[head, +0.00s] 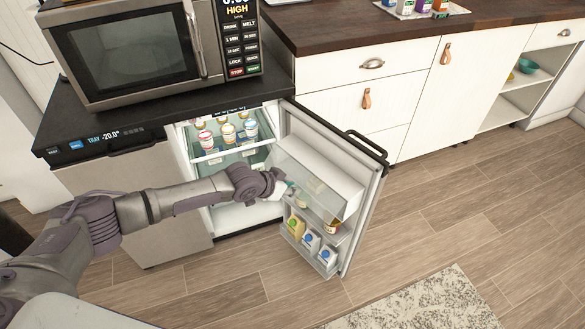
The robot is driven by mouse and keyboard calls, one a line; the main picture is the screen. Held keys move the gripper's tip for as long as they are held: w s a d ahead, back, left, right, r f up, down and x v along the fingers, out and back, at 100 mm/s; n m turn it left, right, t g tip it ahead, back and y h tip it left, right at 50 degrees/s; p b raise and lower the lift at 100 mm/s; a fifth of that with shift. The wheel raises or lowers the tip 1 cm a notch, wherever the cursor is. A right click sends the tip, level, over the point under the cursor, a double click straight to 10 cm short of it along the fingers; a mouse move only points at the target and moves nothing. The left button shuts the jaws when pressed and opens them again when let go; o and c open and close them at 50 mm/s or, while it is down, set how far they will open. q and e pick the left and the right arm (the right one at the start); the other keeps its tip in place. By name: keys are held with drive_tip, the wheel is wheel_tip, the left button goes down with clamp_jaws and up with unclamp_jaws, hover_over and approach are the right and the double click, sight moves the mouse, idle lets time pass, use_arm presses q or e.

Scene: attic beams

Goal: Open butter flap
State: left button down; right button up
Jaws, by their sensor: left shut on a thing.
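The small fridge stands open, its door (366,205) swung out to the right. A white butter compartment with a clear flap (312,176) sits in the upper part of the door's inner side. The see-through flap panel slopes across the compartment's front. My left arm reaches in from the left, and my left gripper (279,190) is at the flap's left lower side, shut on it. The fingertips are small and partly hidden, so the exact grip is hard to see. My right gripper is not in view.
Lower door shelves hold several cartons (311,243) and jars. Cups (228,132) stand on a shelf inside the fridge. A microwave (135,55) sits on top. White cabinets (395,110) stand behind. The wooden floor right of the door is clear, with a rug (420,305) in front.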

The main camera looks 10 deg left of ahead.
use_arm(q)
drive_tip(key=shift+a+r+p, duration=0.1)
drive_tip(key=shift+r+p, duration=0.25)
drive_tip(key=shift+g+y, duration=0.3)
drive_tip(key=shift+s+a+r+g+y+p, duration=0.15)
drive_tip(key=shift+r+g+y+p, duration=1.25)
drive_tip(key=shift+g+p, duration=0.85)
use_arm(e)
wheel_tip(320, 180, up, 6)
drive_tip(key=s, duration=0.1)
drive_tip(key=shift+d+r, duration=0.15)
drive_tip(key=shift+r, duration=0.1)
use_arm(q)
drive_tip(key=shift+p, duration=0.3)
drive_tip(key=c, duration=1)
unclamp_jaws()
drive_tip(key=shift+c, duration=0.2)
